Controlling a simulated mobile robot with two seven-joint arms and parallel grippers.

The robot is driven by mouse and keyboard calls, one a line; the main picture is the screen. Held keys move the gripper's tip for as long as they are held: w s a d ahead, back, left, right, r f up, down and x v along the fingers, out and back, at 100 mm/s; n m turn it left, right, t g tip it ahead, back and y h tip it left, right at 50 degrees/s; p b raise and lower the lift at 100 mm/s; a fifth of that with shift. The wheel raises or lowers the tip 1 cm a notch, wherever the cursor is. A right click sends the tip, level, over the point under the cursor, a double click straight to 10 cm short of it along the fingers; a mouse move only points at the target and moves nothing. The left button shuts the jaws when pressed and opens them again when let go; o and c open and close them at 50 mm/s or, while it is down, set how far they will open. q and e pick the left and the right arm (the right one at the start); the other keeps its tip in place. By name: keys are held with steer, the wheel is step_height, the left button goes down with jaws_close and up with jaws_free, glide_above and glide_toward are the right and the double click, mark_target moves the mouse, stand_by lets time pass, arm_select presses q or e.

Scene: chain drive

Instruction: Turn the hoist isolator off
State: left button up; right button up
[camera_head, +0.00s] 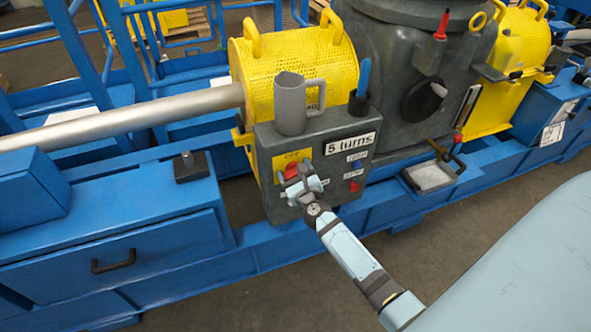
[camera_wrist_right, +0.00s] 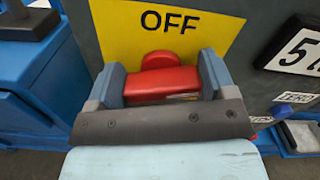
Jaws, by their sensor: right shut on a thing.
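The hoist isolator is a red handle (camera_head: 291,171) on a yellow plate (camera_head: 305,155) marked OFF, on the front of a dark grey control box (camera_head: 330,135). In the right wrist view the red handle (camera_wrist_right: 162,84) lies across between my two fingers, with a rounded red part above it, below the word OFF on the yellow plate (camera_wrist_right: 225,38). My right gripper (camera_head: 300,184) is shut on the handle, one finger at each end. The gripper hides part of the handle in the head view. My left gripper is not in view.
A grey cup (camera_head: 291,105) stands on top. A yellow mesh guard (camera_head: 290,70) and blue frame surround it. The floor in front is clear.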

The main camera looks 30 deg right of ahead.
steer(key=n, duration=0.3)
steer(key=n+p, duration=0.1)
steer(key=n, duration=0.1)
steer(key=shift+a+n+p, duration=0.2)
steer(key=shift+n+p, duration=0.1)
steer(key=shift+n, duration=0.1)
steer(key=n+p, duration=0.1)
steer(key=n, duration=0.2)
steer(key=shift+a+f, duration=0.1)
steer(key=shift+f, duration=0.05)
steer(key=n+p, duration=0.1)
steer(key=n, duration=0.2)
steer(key=shift+f, duration=0.1)
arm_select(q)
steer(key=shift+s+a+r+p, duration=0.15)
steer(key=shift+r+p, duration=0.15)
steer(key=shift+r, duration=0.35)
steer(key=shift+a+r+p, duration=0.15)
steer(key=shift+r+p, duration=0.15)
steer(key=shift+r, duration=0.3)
arm_select(e)
steer(key=shift+f+n, duration=0.15)
steer(key=shift+n, duration=1.15)
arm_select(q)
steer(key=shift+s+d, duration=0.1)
